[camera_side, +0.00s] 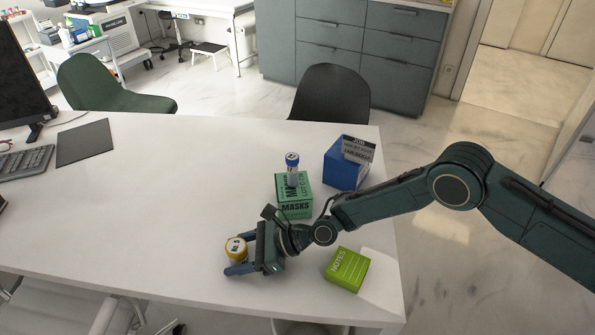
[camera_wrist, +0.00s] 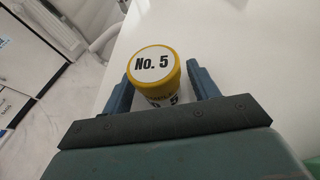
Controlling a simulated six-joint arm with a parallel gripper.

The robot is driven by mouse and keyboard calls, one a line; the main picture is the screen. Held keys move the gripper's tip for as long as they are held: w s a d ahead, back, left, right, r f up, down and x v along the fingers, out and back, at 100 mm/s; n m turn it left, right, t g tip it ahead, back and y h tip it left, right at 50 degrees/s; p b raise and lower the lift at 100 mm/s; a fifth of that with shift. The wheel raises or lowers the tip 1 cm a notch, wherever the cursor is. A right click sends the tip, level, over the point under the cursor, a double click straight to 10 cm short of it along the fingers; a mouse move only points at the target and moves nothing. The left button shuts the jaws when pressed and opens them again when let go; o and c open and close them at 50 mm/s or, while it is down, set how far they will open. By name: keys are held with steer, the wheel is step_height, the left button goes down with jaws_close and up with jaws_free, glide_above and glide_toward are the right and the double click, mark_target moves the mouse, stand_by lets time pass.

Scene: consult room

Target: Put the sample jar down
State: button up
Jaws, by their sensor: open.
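The sample jar (camera_side: 236,250) has a yellow lid rim and a white top. In the wrist view the jar (camera_wrist: 154,72) reads "No. 5" on its lid and stands between the two blue fingers. My gripper (camera_side: 237,256) is low over the white table near its front edge. In the wrist view my gripper (camera_wrist: 160,82) is open, with a finger on each side of the jar. A small gap shows at the right finger; contact at the left finger is hard to tell. The jar's lower part is partly hidden by the gripper.
A green NOTES block (camera_side: 347,270) lies right of my gripper. The white table (camera_side: 130,220) is clear to the left.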

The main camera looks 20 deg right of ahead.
steer(key=shift+v, duration=5.95)
steer(key=shift+d+f, duration=0.1)
steer(key=shift+w+d+r, duration=0.15)
steer(key=shift+r, duration=0.3)
steer(key=s+d+r+n+t+h, duration=0.1)
steer(key=s+d+r+n+h, duration=0.15)
steer(key=d+r+n, duration=0.65)
steer(key=s+d+r+n+t+h, duration=0.15)
steer(key=d+r+n+h, duration=0.3)
steer(key=d+r, duration=0.85)
steer(key=s+d+r+n+h, duration=0.3)
steer(key=s+d, duration=0.5)
steer(key=s, duration=0.4)
steer(key=s+d+r+n+h, duration=0.3)
steer(key=s+d, duration=0.6)
steer(key=s, duration=0.3)
steer(key=shift+s+r+n, duration=0.3)
steer(key=shift+r+n, duration=0.25)
steer(key=shift+r, duration=0.25)
